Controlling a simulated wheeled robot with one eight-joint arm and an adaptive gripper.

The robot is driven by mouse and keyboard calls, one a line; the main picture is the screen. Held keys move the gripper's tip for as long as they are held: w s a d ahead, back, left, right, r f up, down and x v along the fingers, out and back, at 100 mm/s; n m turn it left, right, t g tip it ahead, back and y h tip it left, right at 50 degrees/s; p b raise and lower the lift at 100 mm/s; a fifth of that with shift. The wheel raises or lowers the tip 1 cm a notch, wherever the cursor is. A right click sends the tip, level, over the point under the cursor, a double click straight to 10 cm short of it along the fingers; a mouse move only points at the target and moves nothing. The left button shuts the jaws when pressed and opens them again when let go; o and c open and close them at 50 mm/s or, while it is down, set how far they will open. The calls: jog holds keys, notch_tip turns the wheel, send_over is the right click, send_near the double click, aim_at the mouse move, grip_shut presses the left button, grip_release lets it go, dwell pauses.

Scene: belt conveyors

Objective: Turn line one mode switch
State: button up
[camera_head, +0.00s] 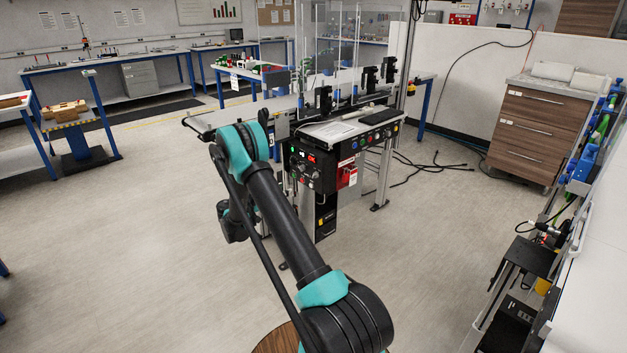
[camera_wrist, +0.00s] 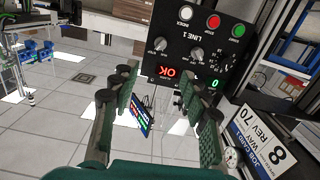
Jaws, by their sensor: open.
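A black LINE 1 control panel (camera_wrist: 208,40) fills the upper right of the wrist view and appears upside down. The panel (camera_head: 309,165) also shows in the head view on the conveyor's near end, partly behind my arm. My fingers cannot be made out there.
A red box (camera_head: 347,174) sits right of the panel. Cables (camera_head: 432,165) lie on the floor at right. The floor left of my arm is clear.

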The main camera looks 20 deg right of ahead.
aim_at(313, 177)
jog(key=x, duration=1.7)
jog(key=shift+w+f, duration=0.1)
jog(key=shift+w, duration=0.05)
grip_shut()
